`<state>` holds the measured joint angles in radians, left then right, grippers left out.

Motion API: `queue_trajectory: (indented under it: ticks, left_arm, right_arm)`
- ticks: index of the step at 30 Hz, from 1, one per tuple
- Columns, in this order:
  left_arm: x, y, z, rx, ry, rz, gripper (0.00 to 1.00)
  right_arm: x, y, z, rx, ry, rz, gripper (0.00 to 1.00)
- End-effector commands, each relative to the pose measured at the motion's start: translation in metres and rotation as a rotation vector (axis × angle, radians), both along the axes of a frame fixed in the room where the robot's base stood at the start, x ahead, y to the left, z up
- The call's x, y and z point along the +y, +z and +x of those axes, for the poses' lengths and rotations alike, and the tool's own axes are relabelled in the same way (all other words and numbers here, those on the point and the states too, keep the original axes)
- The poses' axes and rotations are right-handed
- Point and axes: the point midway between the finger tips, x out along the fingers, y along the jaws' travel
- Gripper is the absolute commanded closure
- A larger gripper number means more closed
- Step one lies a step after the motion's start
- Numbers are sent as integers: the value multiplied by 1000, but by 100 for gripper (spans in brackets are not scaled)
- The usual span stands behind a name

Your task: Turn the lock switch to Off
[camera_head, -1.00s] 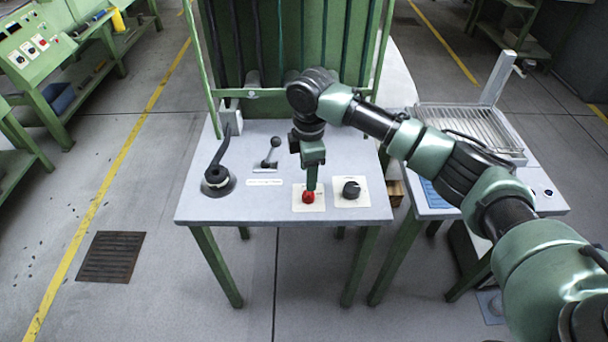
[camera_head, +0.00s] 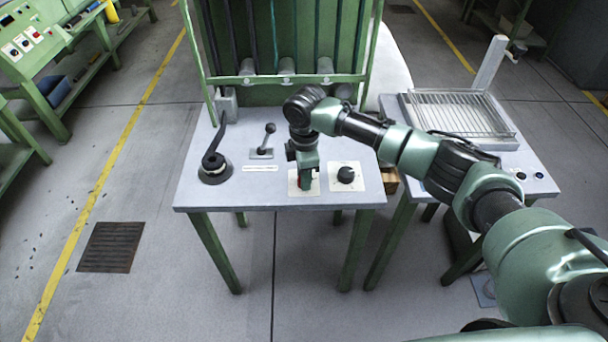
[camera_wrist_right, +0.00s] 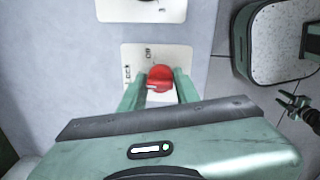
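The lock switch is a red round knob on a white plate, marked "Lock" and "Off", on the grey table. In the right wrist view the red knob (camera_wrist_right: 160,76) sits between the two green fingers of my right gripper (camera_wrist_right: 160,90). The fingers stand apart, one on each side of it; I cannot tell whether they touch it. A small white mark shows on its lower left. In the head view my right gripper (camera_head: 305,182) points down over the switch plate (camera_head: 293,185) and hides most of the knob.
A black knob (camera_head: 346,174) on a white plate is just right of the switch. A small lever (camera_head: 268,135) and a larger black handle (camera_head: 213,165) stand to the left. A second table (camera_head: 525,165) with a wire tray is at the right.

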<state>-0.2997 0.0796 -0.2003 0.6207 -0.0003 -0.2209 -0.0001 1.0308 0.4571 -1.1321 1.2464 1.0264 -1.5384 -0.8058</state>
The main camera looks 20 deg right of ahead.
Motion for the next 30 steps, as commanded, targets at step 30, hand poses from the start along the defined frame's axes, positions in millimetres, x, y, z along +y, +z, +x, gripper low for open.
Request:
queue_trajectory:
  ticks: [30]
  left_arm:
    - [0,86,0,0,1,0,64]
  right_arm:
    - [2,3,-2,7,-575,-2,100]
